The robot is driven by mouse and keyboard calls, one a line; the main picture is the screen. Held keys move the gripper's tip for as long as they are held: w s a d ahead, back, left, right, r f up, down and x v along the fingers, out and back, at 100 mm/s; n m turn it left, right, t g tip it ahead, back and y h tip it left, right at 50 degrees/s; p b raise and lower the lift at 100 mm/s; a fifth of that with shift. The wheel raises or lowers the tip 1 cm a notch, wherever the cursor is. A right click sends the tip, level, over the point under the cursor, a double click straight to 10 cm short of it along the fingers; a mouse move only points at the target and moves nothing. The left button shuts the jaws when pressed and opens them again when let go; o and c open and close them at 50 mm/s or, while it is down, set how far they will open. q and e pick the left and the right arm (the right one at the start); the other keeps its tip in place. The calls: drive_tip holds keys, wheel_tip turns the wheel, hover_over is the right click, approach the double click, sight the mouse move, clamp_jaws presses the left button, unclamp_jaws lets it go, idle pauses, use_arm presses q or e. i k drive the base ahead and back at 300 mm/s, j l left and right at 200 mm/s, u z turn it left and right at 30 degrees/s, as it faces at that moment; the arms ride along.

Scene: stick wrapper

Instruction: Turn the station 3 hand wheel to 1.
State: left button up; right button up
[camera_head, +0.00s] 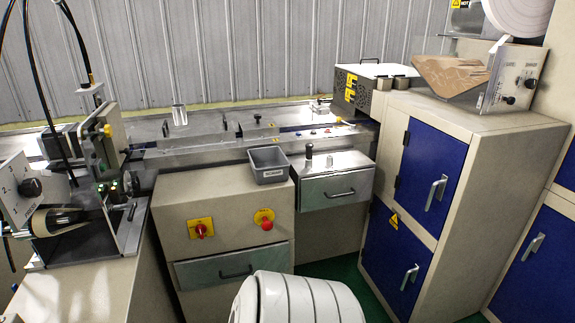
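A pale panel (17,196) at the left edge carries a round black knob (31,187) with numerals around it. A 2 is legible, but the knob's pointer setting is too small to read. I see no readable "station 3" label, so I cannot tell whether this is the station 3 hand wheel. Another panel (512,75) at the upper right has small dark knobs (509,100), with markings too small to read. Neither of my grippers can be made out in this view.
A beige cabinet (225,204) in the middle has a red rotary switch (201,230), a red button (267,224) and a grey bin (269,166) on top. A conveyor line (220,150) runs behind. Blue-doored cabinets (429,165) stand right. Green floor shows between the cabinets.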

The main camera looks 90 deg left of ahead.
sight(135, 184)
drive_tip(key=u, duration=0.5)
drive_tip(key=j+u, duration=0.1)
drive_tip(key=u, duration=0.4)
drive_tip(key=i+u, duration=0.1)
drive_tip(key=u, duration=1.35)
drive_tip(key=i+u, duration=0.1)
drive_tip(key=u, duration=0.85)
drive_tip(key=l+u, duration=0.1)
drive_tip(key=u, duration=0.4)
drive_tip(key=i+l, duration=0.2)
drive_tip(key=l, duration=0.15)
drive_tip(key=i+l, duration=0.15)
drive_tip(key=l, duration=0.25)
drive_tip(key=i+l, duration=0.2)
drive_tip(key=l, duration=0.15)
drive_tip(key=i+l, duration=0.2)
drive_tip(key=l, duration=0.15)
